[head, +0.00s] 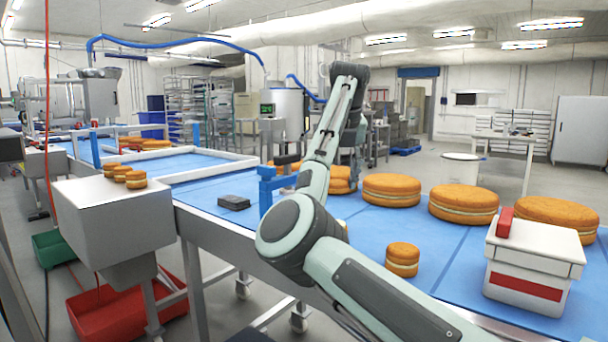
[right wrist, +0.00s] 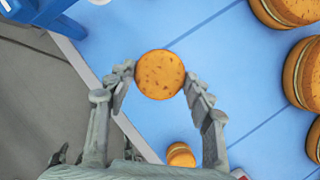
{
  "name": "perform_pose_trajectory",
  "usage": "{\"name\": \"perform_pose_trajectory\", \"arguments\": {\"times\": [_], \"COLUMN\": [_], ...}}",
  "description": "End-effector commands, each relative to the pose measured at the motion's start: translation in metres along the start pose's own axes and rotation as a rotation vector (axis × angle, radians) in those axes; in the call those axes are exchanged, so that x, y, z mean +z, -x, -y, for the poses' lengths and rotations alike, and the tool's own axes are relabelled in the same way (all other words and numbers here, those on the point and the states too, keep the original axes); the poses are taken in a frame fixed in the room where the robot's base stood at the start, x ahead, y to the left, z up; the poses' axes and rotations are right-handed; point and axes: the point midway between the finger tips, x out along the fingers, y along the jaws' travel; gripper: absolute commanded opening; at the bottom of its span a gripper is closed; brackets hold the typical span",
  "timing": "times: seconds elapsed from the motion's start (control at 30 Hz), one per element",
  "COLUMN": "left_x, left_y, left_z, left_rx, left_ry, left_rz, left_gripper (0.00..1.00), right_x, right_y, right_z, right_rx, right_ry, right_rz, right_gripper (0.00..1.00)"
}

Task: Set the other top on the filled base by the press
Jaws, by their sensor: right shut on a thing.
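My right gripper (right wrist: 158,84) shows in the right wrist view with its fingers on both sides of a small round orange-brown top (right wrist: 160,74); it is shut on it. In the head view my right arm crosses the middle and hides most of this gripper. A small filled round (head: 402,258) with a pale filling band stands near the front edge of the blue table; a small round (right wrist: 180,155) also shows low in the right wrist view. I cannot make out a filled base without a top. A blue upright fixture (head: 267,190) stands left of my arm. My left gripper is out of view.
Several large filled rounds (head: 463,204) stand along the back of the table. A white box with a red stripe (head: 533,268) is at the right. A dark block (head: 234,202) lies left of the blue fixture. Small rounds (head: 136,179) sit on a metal housing at left.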

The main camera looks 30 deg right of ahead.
Motion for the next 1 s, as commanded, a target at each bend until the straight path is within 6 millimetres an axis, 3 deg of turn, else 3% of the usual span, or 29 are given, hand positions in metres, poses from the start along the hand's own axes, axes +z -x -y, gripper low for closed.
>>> {"name": "perform_pose_trajectory", "arguments": {"times": [0.13,0.53,1.0], "left_x": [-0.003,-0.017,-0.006], "left_y": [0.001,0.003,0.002], "left_z": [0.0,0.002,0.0], "left_rx": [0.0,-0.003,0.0], "left_ry": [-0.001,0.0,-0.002], "left_rz": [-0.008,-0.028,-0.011], "left_gripper": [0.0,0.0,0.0], "right_x": [-0.003,-0.014,-0.025], "right_y": [-0.002,-0.028,-0.055], "right_z": [0.012,0.012,0.012], "right_rx": [-0.007,-0.007,-0.007], "right_ry": [-0.016,-0.018,-0.017], "right_rz": [0.0,-0.001,0.0], "right_gripper": [0.39,0.39,0.39]}}
